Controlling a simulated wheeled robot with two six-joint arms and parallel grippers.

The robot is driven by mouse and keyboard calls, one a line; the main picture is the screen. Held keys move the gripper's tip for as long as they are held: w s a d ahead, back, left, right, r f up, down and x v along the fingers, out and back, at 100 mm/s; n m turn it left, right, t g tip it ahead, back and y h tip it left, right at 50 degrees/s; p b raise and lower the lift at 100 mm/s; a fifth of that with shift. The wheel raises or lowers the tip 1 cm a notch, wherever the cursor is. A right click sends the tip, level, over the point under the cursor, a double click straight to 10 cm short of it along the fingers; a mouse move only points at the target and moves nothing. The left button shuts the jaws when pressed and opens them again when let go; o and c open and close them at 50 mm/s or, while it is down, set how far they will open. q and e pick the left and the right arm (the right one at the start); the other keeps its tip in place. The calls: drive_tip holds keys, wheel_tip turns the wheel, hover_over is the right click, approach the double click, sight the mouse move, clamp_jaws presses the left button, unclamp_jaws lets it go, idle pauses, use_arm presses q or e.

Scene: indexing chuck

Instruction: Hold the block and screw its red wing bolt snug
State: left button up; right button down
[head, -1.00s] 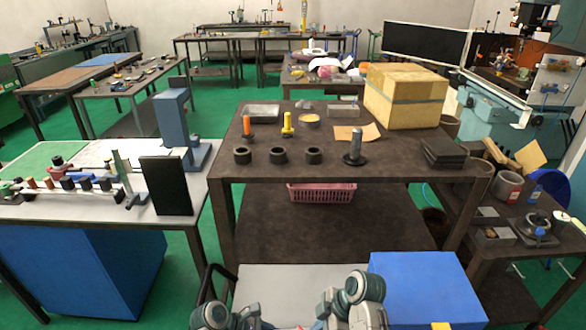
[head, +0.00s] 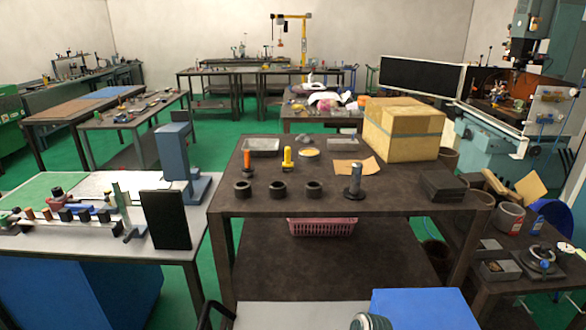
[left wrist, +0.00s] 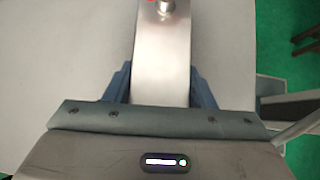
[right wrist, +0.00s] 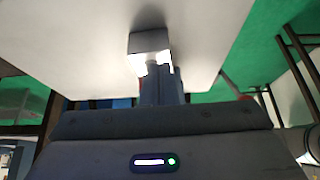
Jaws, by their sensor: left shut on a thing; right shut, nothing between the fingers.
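My left gripper (left wrist: 160,90) is shut on a smooth metal block (left wrist: 162,60), its blue-grey fingers along both sides. A round metal part (left wrist: 165,9) shows at the block's far end. A bit of red, perhaps the wing bolt (left wrist: 152,2), is cut off by the top edge there. In the right wrist view my right gripper (right wrist: 160,75) is shut and empty. A small grey block-like part (right wrist: 149,42) with a bright lower face lies just beyond its fingertips. I cannot tell whether they touch, or whether it is the held block. The head view shows neither gripper.
A pale surface (right wrist: 90,30) lies beyond my right gripper. In the head view, a dark brown table (head: 330,200) ahead holds black rings (head: 278,188), upright handles and a cardboard box (head: 402,128). A blue box top (head: 425,308) is at the bottom right.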

wheel_tip(320, 180, up, 6)
drive_tip(key=shift+r, duration=0.15)
idle(0.4)
drive_tip(key=shift+w+a, duration=0.1)
drive_tip(key=shift+w+d+f, duration=0.1)
drive_tip(key=shift+w+f, duration=0.25)
drive_tip(key=shift+f, duration=0.7)
drive_tip(key=shift+w+d+f, duration=0.15)
drive_tip(key=shift+w+f, duration=0.2)
drive_tip(key=shift+f, duration=0.7)
drive_tip(key=shift+w+d+f, duration=0.1)
drive_tip(key=shift+w+f, duration=0.25)
drive_tip(key=shift+f, duration=0.7)
drive_tip(key=shift+s+a, duration=0.2)
drive_tip(key=shift+a, duration=0.35)
drive_tip(key=shift+s, duration=0.7)
